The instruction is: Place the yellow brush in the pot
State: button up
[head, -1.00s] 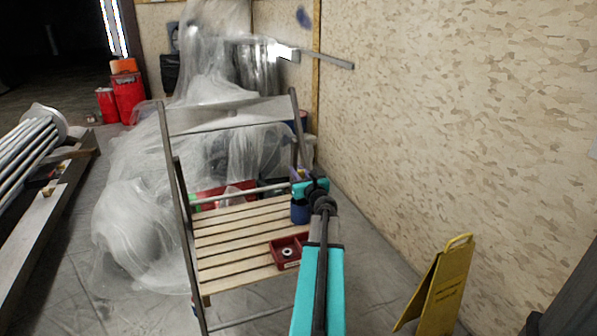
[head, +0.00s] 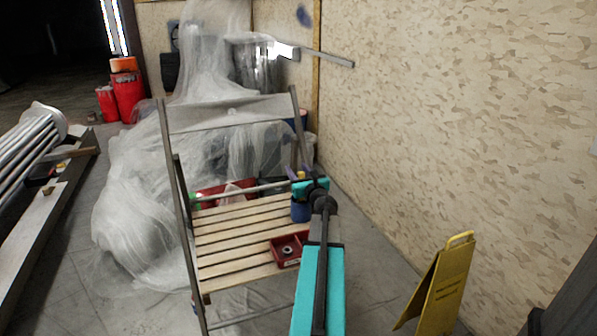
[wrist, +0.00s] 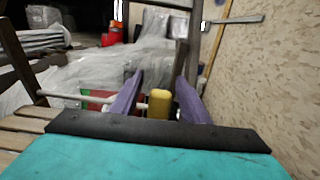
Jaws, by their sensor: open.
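The blue pot (head: 300,212) stands on the slatted wooden seat of the chair, near its right rear corner, below my gripper (head: 299,171). The yellow brush (head: 301,175) shows as a small yellow patch at the fingers in the head view. In the wrist view the yellow piece (wrist: 160,103) stands between the two purple fingers of my gripper (wrist: 160,76), which are apart. Its lower part is hidden behind the gripper body. I cannot tell whether the brush's lower end is inside the pot.
A small red tray (head: 273,248) with a ring-shaped part sits at the seat's front right. A larger red bin (head: 207,191) is behind the seat. The chair's metal frame (head: 180,210) rises around it. A yellow floor sign (head: 445,285) stands at the right, near the wall.

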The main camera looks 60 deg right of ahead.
jog(key=shift+v, duration=5)
